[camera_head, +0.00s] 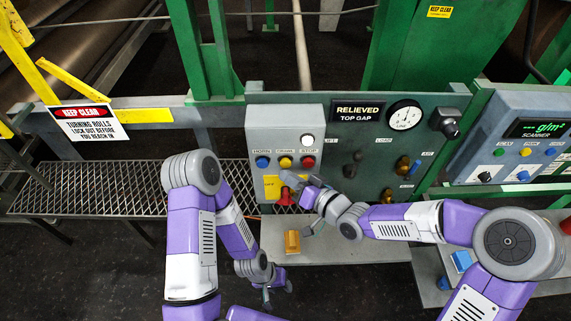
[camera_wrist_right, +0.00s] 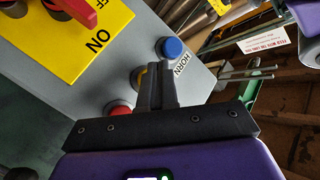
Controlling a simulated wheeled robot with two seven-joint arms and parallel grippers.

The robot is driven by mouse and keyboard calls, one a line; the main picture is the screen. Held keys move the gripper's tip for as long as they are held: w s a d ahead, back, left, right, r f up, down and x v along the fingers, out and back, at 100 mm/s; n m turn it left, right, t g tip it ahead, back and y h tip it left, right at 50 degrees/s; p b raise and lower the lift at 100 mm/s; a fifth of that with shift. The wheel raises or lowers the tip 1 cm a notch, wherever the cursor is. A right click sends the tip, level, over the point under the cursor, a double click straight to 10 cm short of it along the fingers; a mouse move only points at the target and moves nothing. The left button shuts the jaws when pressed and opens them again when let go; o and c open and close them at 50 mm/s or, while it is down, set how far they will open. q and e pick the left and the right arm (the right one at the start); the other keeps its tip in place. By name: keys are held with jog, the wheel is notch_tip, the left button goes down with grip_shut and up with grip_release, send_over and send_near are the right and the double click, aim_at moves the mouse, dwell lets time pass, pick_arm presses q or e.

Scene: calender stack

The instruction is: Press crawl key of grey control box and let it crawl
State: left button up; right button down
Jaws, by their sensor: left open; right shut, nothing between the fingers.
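The grey control box (camera_head: 259,126) stands on the green panel, with a row of three keys. The yellow crawl key (camera_head: 286,162) sits between the blue horn key (camera_head: 262,162) and the red stop key (camera_head: 308,162). My right gripper (camera_head: 286,175) is shut and empty, just below the crawl key in the head view. In the right wrist view its closed fingers (camera_wrist_right: 155,68) cover most of the crawl key (camera_wrist_right: 143,70); only a yellow edge shows. I cannot tell whether they touch it. My left gripper (camera_head: 270,296) is open and empty, low, away from the box.
A red rotary switch (camera_head: 285,197) on a yellow plate (camera_head: 271,187) sits just below the keys. A white lamp (camera_head: 307,140) is above the stop key. An orange-yellow block (camera_head: 292,241) lies on the grey ledge (camera_head: 345,251). The scanner box (camera_head: 488,145) is at right.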

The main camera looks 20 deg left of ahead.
jog(key=shift+w, duration=0.1)
jog(key=shift+w+a, duration=0.15)
jog(key=shift+w, duration=0.15)
